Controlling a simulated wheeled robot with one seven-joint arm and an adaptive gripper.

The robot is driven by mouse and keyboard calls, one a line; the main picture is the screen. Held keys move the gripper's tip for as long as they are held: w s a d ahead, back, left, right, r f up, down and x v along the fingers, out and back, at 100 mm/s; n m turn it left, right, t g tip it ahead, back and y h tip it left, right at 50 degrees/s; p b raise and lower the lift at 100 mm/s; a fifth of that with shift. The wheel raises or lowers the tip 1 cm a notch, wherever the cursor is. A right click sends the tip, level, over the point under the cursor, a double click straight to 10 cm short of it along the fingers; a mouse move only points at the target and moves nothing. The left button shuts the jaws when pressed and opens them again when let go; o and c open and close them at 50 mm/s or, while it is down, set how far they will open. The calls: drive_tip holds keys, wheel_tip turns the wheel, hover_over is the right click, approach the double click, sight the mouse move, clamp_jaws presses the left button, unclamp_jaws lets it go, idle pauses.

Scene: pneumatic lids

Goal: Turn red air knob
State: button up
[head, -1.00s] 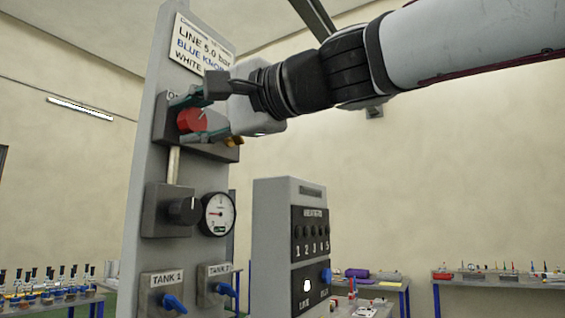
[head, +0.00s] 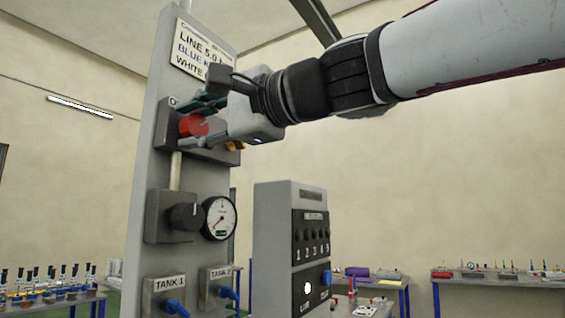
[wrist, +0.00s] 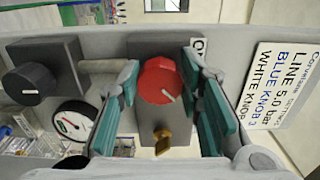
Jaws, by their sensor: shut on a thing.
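The red knob (head: 193,125) sits on a dark grey block (head: 165,133) high on the grey panel (head: 150,100). My gripper (head: 187,123) is at it, one teal finger above and one below in the head view. In the wrist view the red knob (wrist: 158,78) lies between the two teal fingers (wrist: 160,85), and its white mark points to the lower right. My gripper is shut on the knob. The exact finger contact is partly hidden.
A yellow padlock-like piece (wrist: 162,138) hangs beside the red knob. Below are a black knob (head: 186,216), a round gauge (head: 220,218) and blue tank valves (head: 175,307). A sign (head: 190,50) is above. A grey cabinet (head: 275,240) stands to the right.

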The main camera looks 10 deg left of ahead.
drive_tip(key=o, duration=1.2)
drive_tip(key=shift+c, duration=0.2)
drive_tip(key=v, duration=1.2)
drive_tip(key=shift+f, duration=0.1)
